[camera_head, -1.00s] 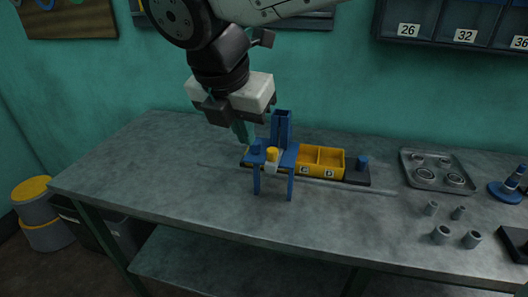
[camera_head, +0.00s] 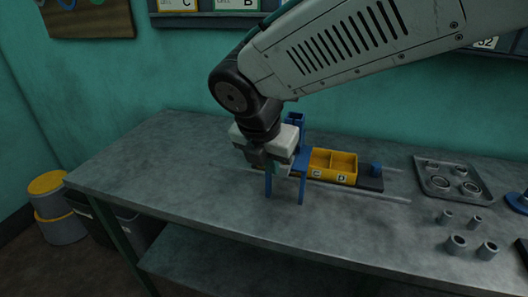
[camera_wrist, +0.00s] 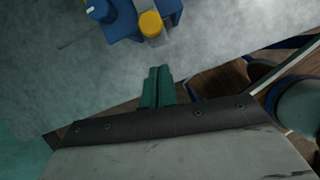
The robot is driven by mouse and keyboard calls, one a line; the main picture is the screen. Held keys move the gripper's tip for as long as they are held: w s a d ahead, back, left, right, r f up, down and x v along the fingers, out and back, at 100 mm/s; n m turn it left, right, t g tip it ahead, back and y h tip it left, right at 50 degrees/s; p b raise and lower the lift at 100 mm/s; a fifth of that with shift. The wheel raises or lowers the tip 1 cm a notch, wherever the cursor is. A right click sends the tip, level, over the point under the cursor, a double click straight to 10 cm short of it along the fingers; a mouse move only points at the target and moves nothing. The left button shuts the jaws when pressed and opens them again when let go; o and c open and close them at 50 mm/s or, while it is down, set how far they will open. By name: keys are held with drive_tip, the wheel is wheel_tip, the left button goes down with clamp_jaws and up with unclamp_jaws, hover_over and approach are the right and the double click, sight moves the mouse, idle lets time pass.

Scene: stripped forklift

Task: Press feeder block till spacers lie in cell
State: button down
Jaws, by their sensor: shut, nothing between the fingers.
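The blue feeder (camera_head: 302,163) stands on the bench on two front legs, with an upright open-topped column behind. In the wrist view its blue body (camera_wrist: 125,22) shows at the top, with a yellow-capped knob (camera_wrist: 151,24) on a grey bracket. In the head view my gripper hides that knob. The yellow two-compartment tray (camera_head: 333,178) sits just right of the feeder; I make out no spacers in it. My gripper (camera_head: 279,172) is at the feeder's front left. Its teal fingers (camera_wrist: 157,85) are shut and empty, apart from the knob in the wrist view.
A dark base with a blue peg (camera_head: 375,169) lies right of the yellow tray. A thin grey rail (camera_head: 370,196) runs in front. Farther right are a metal tray (camera_head: 449,177) with rings and several grey sleeves (camera_head: 457,244). The bench's left part is clear.

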drive_tip(key=shift+w+d, duration=0.4)
drive_tip(key=shift+w, duration=0.2)
drive_tip(key=shift+w+d, duration=0.35)
drive_tip(key=shift+w, duration=0.25)
drive_tip(key=w, duration=0.1)
drive_tip(key=w+d, duration=0.1)
drive_tip(key=w, duration=0.1)
drive_tip(key=w+d, duration=0.1)
drive_tip(key=w, duration=0.1)
drive_tip(key=shift+w+r, duration=0.1)
drive_tip(key=s+a+r, duration=0.4)
drive_tip(key=s+r, duration=0.2)
drive_tip(key=r, duration=0.3)
drive_tip(key=shift+s+a+r, duration=0.15)
drive_tip(key=shift+s, duration=0.25)
idle(0.3)
